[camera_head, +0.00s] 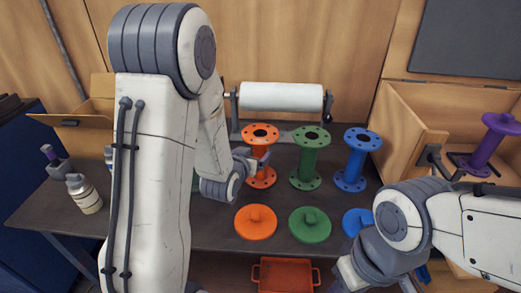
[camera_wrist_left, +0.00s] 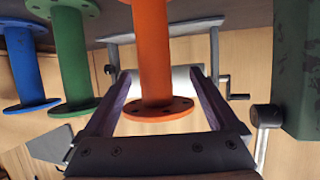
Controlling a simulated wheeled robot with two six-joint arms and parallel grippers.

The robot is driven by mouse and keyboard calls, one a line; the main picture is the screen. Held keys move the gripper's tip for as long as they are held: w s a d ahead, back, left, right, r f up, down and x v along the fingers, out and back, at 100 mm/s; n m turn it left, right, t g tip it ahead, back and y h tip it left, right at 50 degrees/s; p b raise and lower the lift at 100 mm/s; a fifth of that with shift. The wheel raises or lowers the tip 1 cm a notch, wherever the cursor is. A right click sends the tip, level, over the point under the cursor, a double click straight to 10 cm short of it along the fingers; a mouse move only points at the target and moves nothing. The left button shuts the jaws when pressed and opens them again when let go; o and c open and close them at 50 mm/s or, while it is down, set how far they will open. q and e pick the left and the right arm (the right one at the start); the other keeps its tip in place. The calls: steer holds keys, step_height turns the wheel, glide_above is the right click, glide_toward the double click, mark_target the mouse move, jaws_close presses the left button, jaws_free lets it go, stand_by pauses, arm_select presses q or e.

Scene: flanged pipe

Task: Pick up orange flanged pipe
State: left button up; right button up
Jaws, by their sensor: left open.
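The orange flanged pipe (camera_head: 259,176) stands upright on the dark table, leftmost in a row with a green and a blue flanged pipe. My left gripper (camera_head: 256,158) is at its shaft, partly hidden by my left arm. In the left wrist view, which appears upside down, the orange pipe (camera_wrist_left: 152,50) rises between the two spread fingers of my left gripper (camera_wrist_left: 160,78). The fingers are open, with gaps beside the shaft. My right arm comes in from the right; its gripper fingers cannot be made out.
A green pipe (camera_head: 307,160) and a blue pipe (camera_head: 353,162) stand close on the right. An orange lid (camera_head: 256,222) and a green lid (camera_head: 310,225) lie in front. A white roller (camera_head: 280,96) stands behind. A purple pipe (camera_head: 488,146) is at the right box.

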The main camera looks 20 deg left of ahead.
mark_target(258, 152)
arm_select(q)
steer(key=shift+d+p+x, duration=0.2)
steer(key=shift+p+x, duration=0.15)
steer(key=shift+x, duration=0.95)
steer(key=shift+d+p+x, duration=0.2)
steer(key=shift+p+x, duration=0.15)
steer(key=shift+x, duration=1)
jaws_close()
steer(key=shift+r, duration=0.15)
